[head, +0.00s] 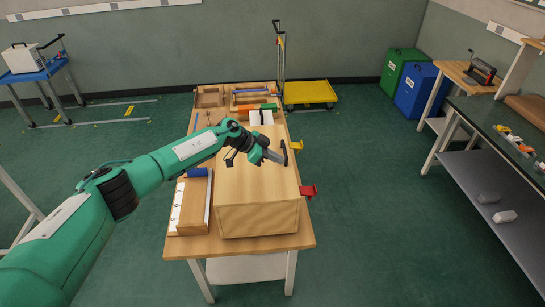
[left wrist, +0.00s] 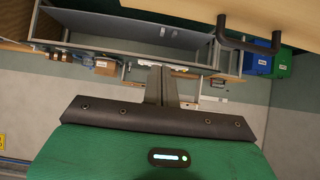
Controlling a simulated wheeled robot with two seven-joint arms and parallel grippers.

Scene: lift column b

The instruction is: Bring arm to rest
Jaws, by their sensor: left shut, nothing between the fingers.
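My left arm comes in from the left in the head view, and its gripper (head: 278,158) is over the top of a pale wooden box (head: 258,220), near its right edge. The fingers are shut with nothing between them. In the left wrist view the closed fingers (left wrist: 161,86) point away from the wrist. A dark handle (head: 284,153) at the box's right edge is close beyond the fingertips; it also shows in the left wrist view (left wrist: 250,43), apart from the fingers. My right gripper is not in view.
The box stands on a wooden table (head: 290,241) with a tray (head: 190,218) on its left. Red (head: 308,191) and yellow (head: 296,146) parts stick out at the right. A yellow trolley (head: 310,92), green (head: 402,70) and blue (head: 417,88) bins stand behind. Floor right of the table is clear.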

